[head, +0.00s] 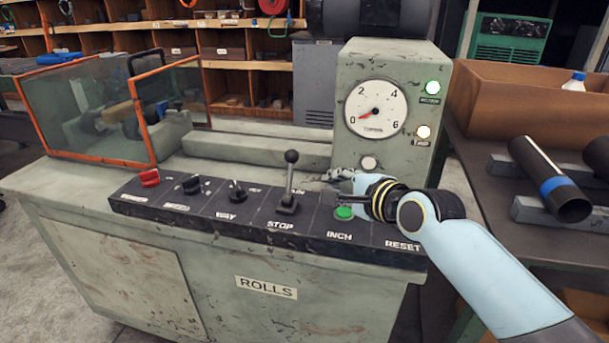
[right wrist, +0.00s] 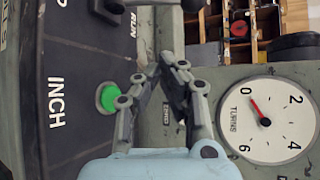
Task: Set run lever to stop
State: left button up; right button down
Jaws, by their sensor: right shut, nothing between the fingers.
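The run lever (head: 289,182) is a thin metal stick with a black ball knob, rising nearly upright from a black base on the sloped control panel. The STOP label (head: 280,226) lies in front of its base. In the right wrist view a RUN label (right wrist: 132,25) shows beside the dark lever parts (right wrist: 106,9) at the top edge. I cannot tell surely which setting it is at. My right gripper (head: 340,188) is shut and empty, to the right of the lever and apart from it, above the green INCH button; its fingers (right wrist: 166,68) show in the right wrist view. My left gripper is not in view.
The green INCH button (head: 344,212) is just below my right gripper. Left of the lever are two black knobs and a red switch (head: 149,177). A gauge housing (head: 385,70) rises behind my gripper. An orange-framed guard (head: 90,110) stands at the left.

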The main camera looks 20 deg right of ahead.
aim_at(290, 176)
jog(key=shift+w, duration=0.1)
jog(key=b+x, duration=0.2)
jog(key=x, duration=0.7)
jog(key=shift+w+f+b, duration=0.2)
jog(key=shift+w+b, duration=0.15)
jog(key=shift+b, duration=0.05)
jog(key=shift+s+a+r+p, duration=0.75)
jog(key=shift+s+a+r, duration=0.15)
jog(key=shift+a, duration=0.2)
jog(key=shift+s+a, duration=0.25)
